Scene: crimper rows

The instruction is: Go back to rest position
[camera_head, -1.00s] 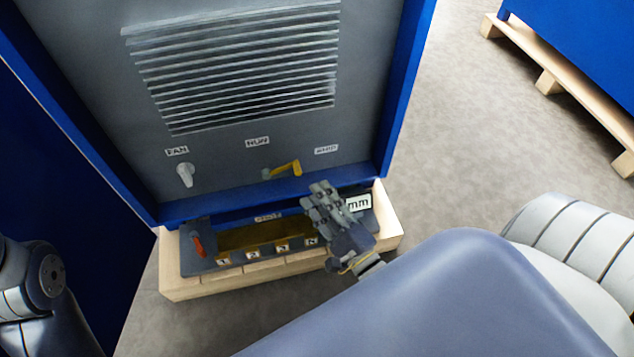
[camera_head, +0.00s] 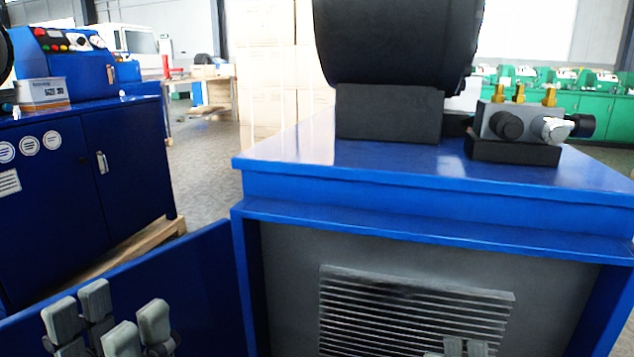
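My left gripper (camera_head: 107,318) is at the bottom left of the head view, its grey finger pads pointing up. Gaps show between the pads, nothing is between them, and it looks open. It is in front of the blue open door panel (camera_head: 190,285). Only the fingertips of my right gripper (camera_head: 464,347) show, at the bottom edge in front of the louvred grey panel (camera_head: 400,305). The rest of it is cut off, so its opening cannot be judged. The labelled switches and the tray of the earlier frame are out of view.
The blue machine cabinet (camera_head: 440,185) carries a black cylinder (camera_head: 397,45) and a valve block with brass fittings (camera_head: 515,125). Another blue cabinet (camera_head: 85,190) stands on a wooden pallet at left. Grey floor (camera_head: 205,165) shows between them. Green machines (camera_head: 600,115) stand far right.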

